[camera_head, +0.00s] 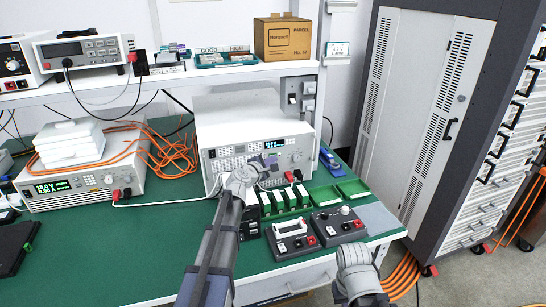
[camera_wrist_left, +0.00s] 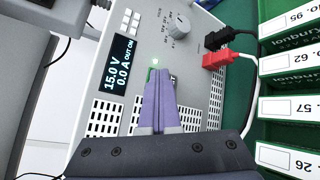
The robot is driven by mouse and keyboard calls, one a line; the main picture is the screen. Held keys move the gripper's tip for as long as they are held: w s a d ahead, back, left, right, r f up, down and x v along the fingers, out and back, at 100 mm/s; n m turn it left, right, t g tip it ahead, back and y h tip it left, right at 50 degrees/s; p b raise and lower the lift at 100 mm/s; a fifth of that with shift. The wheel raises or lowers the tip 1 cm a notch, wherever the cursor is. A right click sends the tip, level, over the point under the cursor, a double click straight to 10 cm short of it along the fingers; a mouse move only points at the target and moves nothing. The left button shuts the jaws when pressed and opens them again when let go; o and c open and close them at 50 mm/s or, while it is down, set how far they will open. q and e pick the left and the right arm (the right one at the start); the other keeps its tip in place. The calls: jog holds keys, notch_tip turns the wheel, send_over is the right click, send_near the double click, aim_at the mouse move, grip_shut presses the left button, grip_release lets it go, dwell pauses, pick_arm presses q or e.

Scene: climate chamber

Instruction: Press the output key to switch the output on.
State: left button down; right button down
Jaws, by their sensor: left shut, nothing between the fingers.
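The power supply (camera_head: 225,120) with the output key stands in the middle of the green bench, and its front panel (camera_wrist_left: 195,65) fills much of the left wrist view. Its display (camera_wrist_left: 120,65) is lit, showing 15.0 V and 0.0 A with small text that appears to read OUT ON. A green light (camera_wrist_left: 155,62) glows just beyond my fingertips. My left gripper (camera_head: 271,163) is shut and empty, its purple fingers (camera_wrist_left: 164,75) pointing at the panel. The tips hide most of the key beneath them, and I cannot tell whether they touch it. Only a grey part of my right arm shows.
Red and black plugs (camera_wrist_left: 217,60) sit in the panel beside the knob (camera_wrist_left: 179,25). Green trays (camera_head: 324,197) and two dark terminal boxes (camera_head: 337,224) lie in front. Another lit supply (camera_head: 85,186) stands at left. A tall grey cabinet (camera_head: 420,110) stands at right.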

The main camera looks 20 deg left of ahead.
pick_arm(q)
jog(key=shift+s, duration=0.15)
jog(key=shift+s+d, duration=0.4)
jog(key=shift+s, duration=0.1)
jog(key=shift+s+d, duration=0.75)
jog(key=shift+s, duration=0.3)
jog(key=shift+s+d, duration=0.7)
jog(key=shift+s, duration=0.35)
